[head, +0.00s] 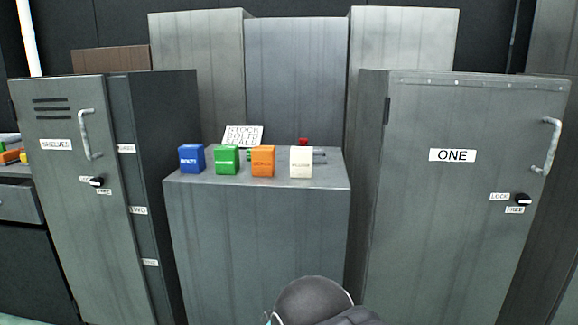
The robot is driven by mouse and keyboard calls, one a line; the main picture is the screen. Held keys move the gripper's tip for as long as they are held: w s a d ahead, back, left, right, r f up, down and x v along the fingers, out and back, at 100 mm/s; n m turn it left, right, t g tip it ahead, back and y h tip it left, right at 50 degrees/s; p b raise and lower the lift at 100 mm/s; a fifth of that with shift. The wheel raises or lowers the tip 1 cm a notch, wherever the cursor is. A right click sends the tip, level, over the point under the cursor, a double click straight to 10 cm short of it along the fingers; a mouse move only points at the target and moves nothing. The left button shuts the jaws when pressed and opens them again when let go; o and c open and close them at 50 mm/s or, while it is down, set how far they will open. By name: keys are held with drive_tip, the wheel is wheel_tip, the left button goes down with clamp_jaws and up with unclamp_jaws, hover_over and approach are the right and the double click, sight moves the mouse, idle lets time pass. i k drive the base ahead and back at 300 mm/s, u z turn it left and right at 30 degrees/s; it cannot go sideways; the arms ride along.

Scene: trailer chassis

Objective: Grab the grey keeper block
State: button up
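I make out no block that is plainly the grey keeper block. A row of small labelled blocks stands on the grey cabinet top (255,183) in the middle: a blue block (192,159), a green block (227,160), an orange block (263,161) and a cream-white block (301,162). Their labels are too small to read surely. Small dark grey pieces (320,155) stick out behind the white block, partly hidden by it. A dark rounded part of my arm shows at the bottom centre. My gripper is not in view.
A white sign (243,136) and a small red thing (303,141) are behind the blocks. A tall locker (75,200) stands left, and a locker marked ONE (450,220) stands right, both shut. The cabinet top's front strip is clear.

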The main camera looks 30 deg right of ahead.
sight(317, 152)
drive_tip(key=u, duration=0.55)
drive_tip(key=i, duration=1.1)
drive_tip(key=z, duration=0.25)
